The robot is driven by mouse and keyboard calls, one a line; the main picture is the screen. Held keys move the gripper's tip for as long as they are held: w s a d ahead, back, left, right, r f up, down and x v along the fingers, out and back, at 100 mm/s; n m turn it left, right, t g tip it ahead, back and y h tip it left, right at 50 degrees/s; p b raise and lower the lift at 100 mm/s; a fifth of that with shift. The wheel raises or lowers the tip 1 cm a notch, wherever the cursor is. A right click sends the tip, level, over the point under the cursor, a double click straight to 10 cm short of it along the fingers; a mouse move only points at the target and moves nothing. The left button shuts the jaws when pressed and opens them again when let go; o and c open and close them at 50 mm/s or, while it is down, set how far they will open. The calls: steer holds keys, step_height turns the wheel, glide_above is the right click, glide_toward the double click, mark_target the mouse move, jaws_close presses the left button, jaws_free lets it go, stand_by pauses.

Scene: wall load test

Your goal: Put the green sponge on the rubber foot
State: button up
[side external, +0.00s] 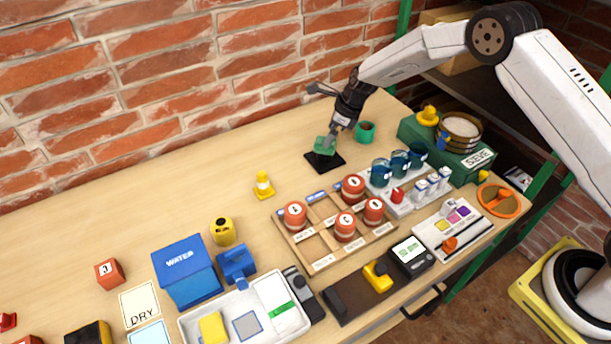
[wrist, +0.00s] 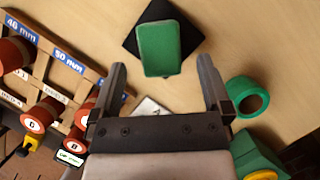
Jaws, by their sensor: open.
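The green sponge (wrist: 162,48) lies over the black square rubber foot (wrist: 191,34) in the wrist view, with one end reaching past the foot's edge. In the side view the sponge (side external: 324,144) shows at the back part of the foot (side external: 326,164), partly covered by my fingers. My gripper (wrist: 162,72) is open, its two fingers spread wider than the sponge, with clear space between each finger and it. In the side view my gripper (side external: 331,135) is low, right at the sponge. Whether the sponge's underside rests fully flat is hard to tell.
A green ring (side external: 365,131) stands just right of the foot. Teal cups (side external: 381,172) and a wooden rack with red-and-white weights (side external: 346,226) are in front.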

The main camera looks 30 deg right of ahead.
steer(key=v, duration=0.8)
steer(key=shift+r, duration=0.15)
steer(key=shift+s, duration=0.1)
stand_by(0.4)
steer(key=s+d+r+n+h, duration=0.1)
steer(key=s+r+n, duration=0.1)
steer(key=s+n, duration=1.1)
steer(key=s+r+n+h, duration=0.2)
steer(key=s+n, duration=1.2)
steer(key=s, duration=0.3)
steer(key=shift+s+d+r+g, duration=0.25)
steer(key=shift+d+r+g, duration=0.05)
steer(key=shift+d+r, duration=0.1)
